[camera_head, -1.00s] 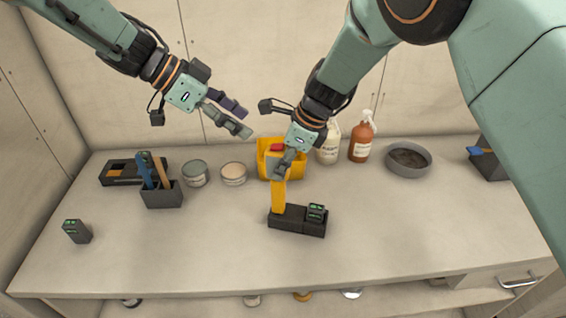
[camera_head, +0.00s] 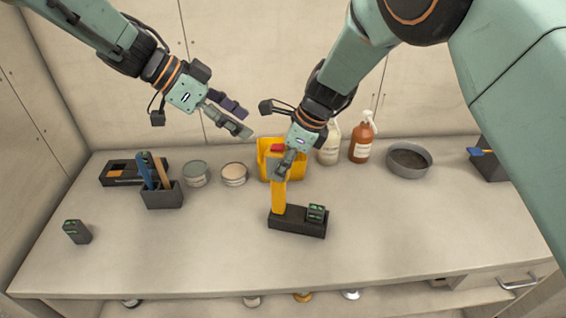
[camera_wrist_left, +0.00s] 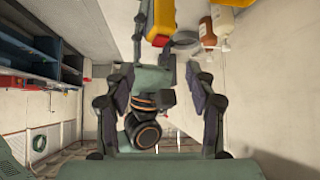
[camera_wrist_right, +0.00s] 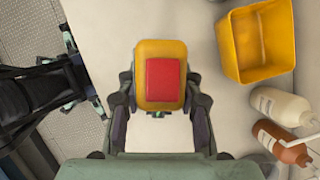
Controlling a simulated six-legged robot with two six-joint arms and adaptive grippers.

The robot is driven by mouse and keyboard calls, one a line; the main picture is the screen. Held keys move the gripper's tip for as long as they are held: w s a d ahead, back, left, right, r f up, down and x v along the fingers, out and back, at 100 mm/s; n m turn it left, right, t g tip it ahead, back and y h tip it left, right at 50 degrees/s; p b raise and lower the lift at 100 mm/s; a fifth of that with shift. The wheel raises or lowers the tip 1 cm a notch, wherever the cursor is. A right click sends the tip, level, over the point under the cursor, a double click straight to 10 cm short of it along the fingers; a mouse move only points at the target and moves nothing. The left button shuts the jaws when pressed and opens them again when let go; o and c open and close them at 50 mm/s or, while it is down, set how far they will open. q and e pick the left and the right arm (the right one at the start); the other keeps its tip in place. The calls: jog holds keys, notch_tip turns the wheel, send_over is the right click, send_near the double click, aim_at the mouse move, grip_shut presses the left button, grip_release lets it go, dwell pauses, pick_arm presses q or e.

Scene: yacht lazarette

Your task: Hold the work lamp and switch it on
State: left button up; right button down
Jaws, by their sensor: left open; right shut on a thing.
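The work lamp (camera_head: 279,197) has a yellow upright body and a red switch (camera_head: 277,147) on its top. It stands upright at a black base (camera_head: 290,226) in the middle of the counter. My right gripper (camera_head: 283,165) is shut around the lamp's upper body. In the right wrist view the yellow top and red switch (camera_wrist_right: 162,80) show between its fingers. My left gripper (camera_head: 241,119) is open and empty, up and to the left of the lamp top. The lamp's yellow body (camera_wrist_left: 161,18) shows at the top of the left wrist view, beyond the fingers.
A yellow bin (camera_head: 266,152) stands behind the lamp. A white bottle (camera_head: 329,146), a brown spray bottle (camera_head: 361,142) and a grey bowl (camera_head: 428,161) stand right of it. Tins (camera_head: 234,174) and a tool holder (camera_head: 162,197) stand left. The counter front is mostly clear.

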pick_arm(q)
jog(key=shift+f, duration=0.35)
jog(key=shift+c, duration=0.6)
jog(key=f, duration=0.3)
jog(key=shift+s+a+f, duration=0.1)
jog(key=shift+s+f, duration=0.1)
jog(key=shift+f, duration=0.15)
jog(key=c, duration=0.3)
jog(key=shift+g+h, duration=0.3)
jog(key=shift+g, duration=0.2)
jog(key=w+f, duration=0.2)
jog(key=w, duration=0.1)
jog(key=shift+w+a+f, duration=0.1)
jog(key=shift+w+f, duration=0.1)
jog(key=shift+f, duration=0.05)
jog(key=c, duration=0.5)
jog(key=shift+w+m, duration=0.4)
jog(key=shift+c, duration=0.6)
jog(key=shift+w+r+g+h, duration=0.15)
jog(key=shift+w+g+h, duration=0.15)
grip_shut()
notch_tip(320, 180, up, 7)
jog(key=a+m+g, duration=0.1)
jog(key=m+g, duration=0.2)
jog(key=m, duration=0.1)
jog(key=shift+s+a, duration=0.2)
